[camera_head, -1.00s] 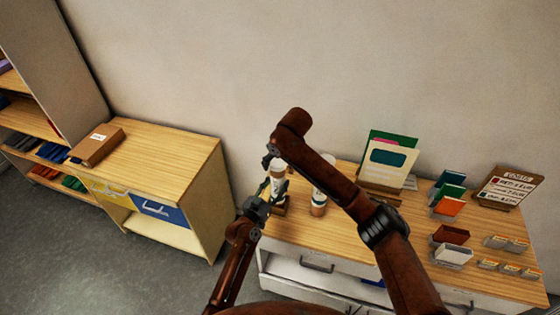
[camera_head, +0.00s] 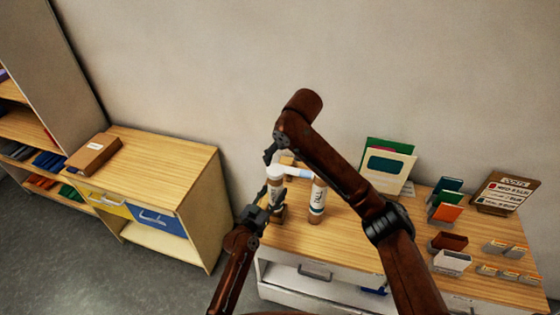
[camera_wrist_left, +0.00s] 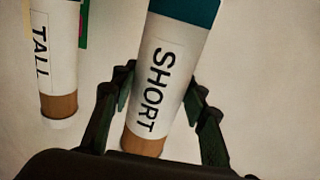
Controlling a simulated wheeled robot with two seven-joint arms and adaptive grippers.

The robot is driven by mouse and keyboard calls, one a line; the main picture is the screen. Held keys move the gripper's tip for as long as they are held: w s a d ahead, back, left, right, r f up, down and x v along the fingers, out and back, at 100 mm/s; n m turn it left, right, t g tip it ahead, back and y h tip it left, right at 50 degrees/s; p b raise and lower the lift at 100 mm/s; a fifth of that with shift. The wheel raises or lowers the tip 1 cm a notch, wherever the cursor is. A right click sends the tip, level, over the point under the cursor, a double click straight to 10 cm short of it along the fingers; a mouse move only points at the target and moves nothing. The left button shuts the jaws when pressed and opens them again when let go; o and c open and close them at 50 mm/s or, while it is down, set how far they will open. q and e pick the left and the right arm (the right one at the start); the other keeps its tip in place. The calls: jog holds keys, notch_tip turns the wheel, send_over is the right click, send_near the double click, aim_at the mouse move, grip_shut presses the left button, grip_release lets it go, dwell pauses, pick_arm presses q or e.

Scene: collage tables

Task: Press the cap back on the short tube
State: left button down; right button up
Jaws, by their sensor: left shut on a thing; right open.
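The short tube (camera_wrist_left: 160,80), white with a brown band at its near end and a teal far end cut off by the frame, is between the fingers of my left gripper (camera_wrist_left: 160,110). In the head view the short tube (camera_head: 275,190) is upright, held by my left gripper (camera_head: 266,207) at the table's left end. My right gripper (camera_head: 272,156) is open just above the tube's top, partly hidden by its own wrist. I cannot tell a separate cap there. A pale blue-white piece (camera_head: 298,173) shows beside the tube's top; I cannot tell what it is.
The tall tube (camera_head: 318,198) stands close to the right of the short tube; it also shows in the left wrist view (camera_wrist_left: 58,65). Card holders (camera_head: 446,212) and folders (camera_head: 386,165) stand further right on the table (camera_head: 345,235). A drawer cabinet (camera_head: 165,165) is to the left.

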dwell(0.3)
pick_arm(q)
jog(key=c, duration=1.1)
grip_release()
jog(key=v, duration=1.2)
